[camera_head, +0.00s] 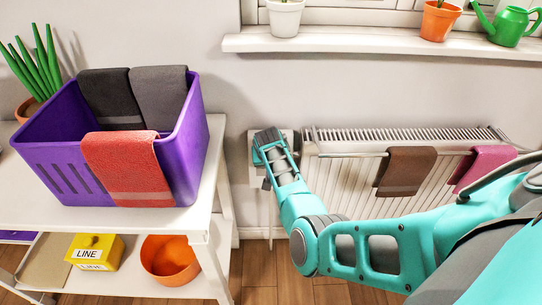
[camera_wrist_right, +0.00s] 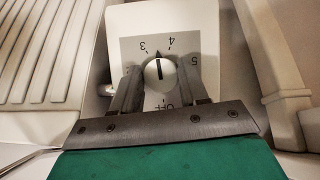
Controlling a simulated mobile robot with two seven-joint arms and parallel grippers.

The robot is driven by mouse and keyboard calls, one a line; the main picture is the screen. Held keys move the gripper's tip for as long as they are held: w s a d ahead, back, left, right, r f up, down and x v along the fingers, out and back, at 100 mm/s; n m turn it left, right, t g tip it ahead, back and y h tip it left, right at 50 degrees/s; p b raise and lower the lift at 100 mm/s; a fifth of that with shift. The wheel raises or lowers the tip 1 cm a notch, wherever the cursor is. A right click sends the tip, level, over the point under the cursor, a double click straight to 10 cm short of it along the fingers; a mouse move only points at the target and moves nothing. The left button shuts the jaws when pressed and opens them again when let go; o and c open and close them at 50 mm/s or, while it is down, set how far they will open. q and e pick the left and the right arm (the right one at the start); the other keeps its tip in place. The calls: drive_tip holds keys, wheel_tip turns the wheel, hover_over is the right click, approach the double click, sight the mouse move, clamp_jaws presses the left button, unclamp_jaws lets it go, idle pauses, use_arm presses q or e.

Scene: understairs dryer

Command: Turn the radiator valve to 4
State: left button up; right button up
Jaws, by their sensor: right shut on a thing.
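The radiator valve is a round white knob (camera_wrist_right: 160,74) with a dark pointer line, on a pale dial plate (camera_wrist_right: 130,47). The plate shows upside-down marks 3, 4, 5 and OFF in the right wrist view. The pointer line stands nearly straight up in that view, between 3 and 4. My right gripper (camera_wrist_right: 159,82) has one finger on each side of the knob and is shut on it. In the head view my right wrist covers most of the plate (camera_head: 253,172), beside the radiator's left end. My left gripper is not in view.
The white radiator (camera_head: 340,175) carries a rail with a brown towel (camera_head: 405,171) and a pink towel (camera_head: 482,166). A white shelf unit (camera_head: 190,224) at left bears a purple basket (camera_head: 182,158) with cloths. A windowsill (camera_head: 350,41) with pots runs above.

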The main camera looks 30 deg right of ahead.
drive_tip(key=shift+r+m+y+p, duration=0.15)
drive_tip(key=shift+m+y+p, duration=0.35)
drive_tip(key=shift+m+p, duration=0.1)
drive_tip(key=shift+s+d+m+t+p, duration=0.1)
drive_tip(key=shift+m+t+p, duration=0.3)
drive_tip(key=shift+m, duration=0.1)
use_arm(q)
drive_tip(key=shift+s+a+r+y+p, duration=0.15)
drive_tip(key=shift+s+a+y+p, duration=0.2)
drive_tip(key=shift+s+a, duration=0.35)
use_arm(e)
drive_tip(key=shift+m+t+y, duration=0.3)
drive_tip(key=shift+m+y, duration=0.2)
drive_tip(key=shift+m, duration=0.1)
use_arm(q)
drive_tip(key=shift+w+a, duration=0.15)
use_arm(e)
drive_tip(key=o, duration=1.1)
drive_tip(key=shift+c, duration=0.2)
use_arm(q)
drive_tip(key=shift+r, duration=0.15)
